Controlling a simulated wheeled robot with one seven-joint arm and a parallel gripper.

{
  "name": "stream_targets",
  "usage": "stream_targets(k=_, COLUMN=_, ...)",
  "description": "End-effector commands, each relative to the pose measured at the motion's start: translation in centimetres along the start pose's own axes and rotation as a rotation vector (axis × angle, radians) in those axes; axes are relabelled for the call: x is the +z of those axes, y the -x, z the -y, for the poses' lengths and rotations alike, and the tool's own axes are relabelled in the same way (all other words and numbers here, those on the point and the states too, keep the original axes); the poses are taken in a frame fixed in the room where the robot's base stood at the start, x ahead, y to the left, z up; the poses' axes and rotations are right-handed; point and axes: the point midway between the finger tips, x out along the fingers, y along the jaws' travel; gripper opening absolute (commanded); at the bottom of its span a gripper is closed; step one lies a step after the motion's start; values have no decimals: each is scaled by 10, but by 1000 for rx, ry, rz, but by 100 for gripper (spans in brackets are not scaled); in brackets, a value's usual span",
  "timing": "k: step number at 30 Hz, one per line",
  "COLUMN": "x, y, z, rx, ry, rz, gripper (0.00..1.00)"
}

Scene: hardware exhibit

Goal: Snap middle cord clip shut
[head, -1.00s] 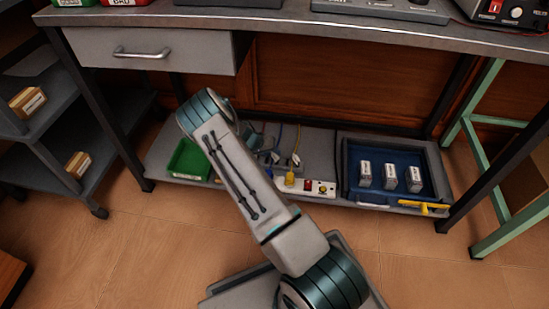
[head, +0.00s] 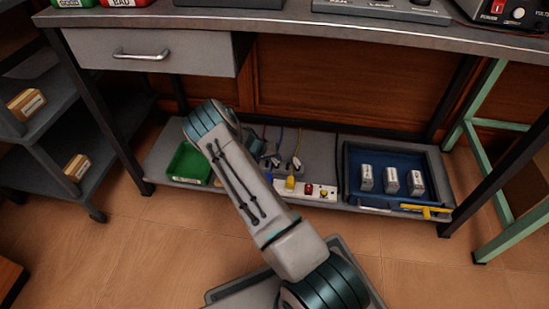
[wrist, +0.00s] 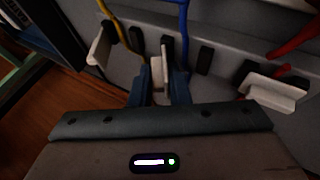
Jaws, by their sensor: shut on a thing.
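In the wrist view, the two blue fingers of my gripper (wrist: 160,90) are closed on the middle cord clip (wrist: 159,68), a pale piece between their tips with black parts beside it. A blue cord (wrist: 183,22) runs up just to the right of it. A second pale clip (wrist: 98,48) stands at the left by a yellow cord (wrist: 112,15). A third pale clip (wrist: 272,92) sits at the right by a red cord (wrist: 290,45). Whether the middle clip is fully closed cannot be told. In the head view my arm hides most of my gripper.
A power strip (head: 316,191) with a yellow plug (head: 290,184) lies on the lower shelf. A green bin (head: 187,165) stands left. A blue-lined tray (head: 432,190) with three small boxes and a yellow-handled tool (head: 428,210) are right. The drawer unit (head: 190,55) overhangs.

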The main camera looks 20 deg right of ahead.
Motion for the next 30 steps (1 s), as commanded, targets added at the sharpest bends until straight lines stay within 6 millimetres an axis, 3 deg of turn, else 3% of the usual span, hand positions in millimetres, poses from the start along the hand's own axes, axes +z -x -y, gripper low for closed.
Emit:
stream_targets(k=13, x=0, y=-2, z=8, rx=316, ry=127, rz=3, gripper=0)
stream_targets(k=26, x=-1, y=-1, z=8, rx=359, ry=142, rz=4, gripper=0)
stream_targets(k=27, x=-1, y=-1, z=8, rx=359, ry=142, rz=4, gripper=19)
stream_targets(k=29, x=-1, y=-1, z=8, rx=359, ry=142, rz=4, gripper=34)
stream_targets(k=30, x=0, y=-1, z=9, rx=358, ry=142, rz=3, gripper=34)
